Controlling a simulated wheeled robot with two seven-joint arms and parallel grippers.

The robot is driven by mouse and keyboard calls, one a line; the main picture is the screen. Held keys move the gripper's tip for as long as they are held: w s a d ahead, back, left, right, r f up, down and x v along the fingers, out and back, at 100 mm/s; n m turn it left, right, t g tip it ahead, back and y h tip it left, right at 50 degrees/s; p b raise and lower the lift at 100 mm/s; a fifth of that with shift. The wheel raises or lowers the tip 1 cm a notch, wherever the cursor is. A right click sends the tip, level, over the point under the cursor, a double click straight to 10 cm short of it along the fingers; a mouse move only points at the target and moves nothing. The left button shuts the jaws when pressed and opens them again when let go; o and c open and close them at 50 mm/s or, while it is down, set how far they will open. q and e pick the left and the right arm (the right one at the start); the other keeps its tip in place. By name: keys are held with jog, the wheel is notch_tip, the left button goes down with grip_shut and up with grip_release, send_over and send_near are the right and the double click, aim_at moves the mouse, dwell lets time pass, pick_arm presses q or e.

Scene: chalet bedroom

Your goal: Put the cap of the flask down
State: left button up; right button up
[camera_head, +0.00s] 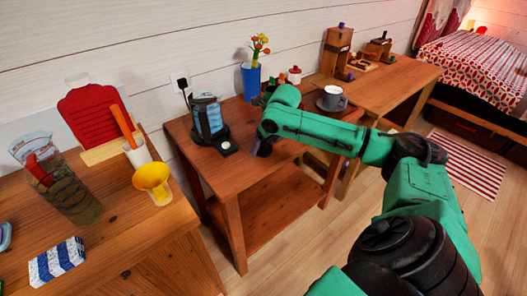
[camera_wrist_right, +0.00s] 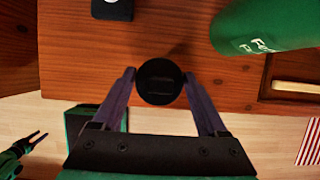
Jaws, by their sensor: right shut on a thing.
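The cap (camera_wrist_right: 159,82) is a round black disc with a slotted top in the right wrist view. My right gripper (camera_wrist_right: 158,84) is shut on it, with one finger on each side. In the head view this gripper (camera_head: 264,148) is over the small wooden table (camera_head: 240,176), right of the kettle's base. The wrist view shows the cap over the table's front edge area; its height above the wood is hard to judge.
A blue-grey kettle (camera_head: 206,113) stands on a black base at the table's left. A blue vase (camera_head: 251,80) with flowers and a grey mug (camera_head: 333,97) stand behind my right arm. Bare wood lies around the gripper.

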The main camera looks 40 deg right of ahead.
notch_tip(320, 180, down, 2)
jog(key=shift+d+f, duration=0.1)
jog(key=shift+f, duration=0.1)
jog(key=o, duration=1.2)
jog(key=shift+f, duration=0.1)
jog(key=shift+o, duration=0.2)
jog(key=v, duration=1.2)
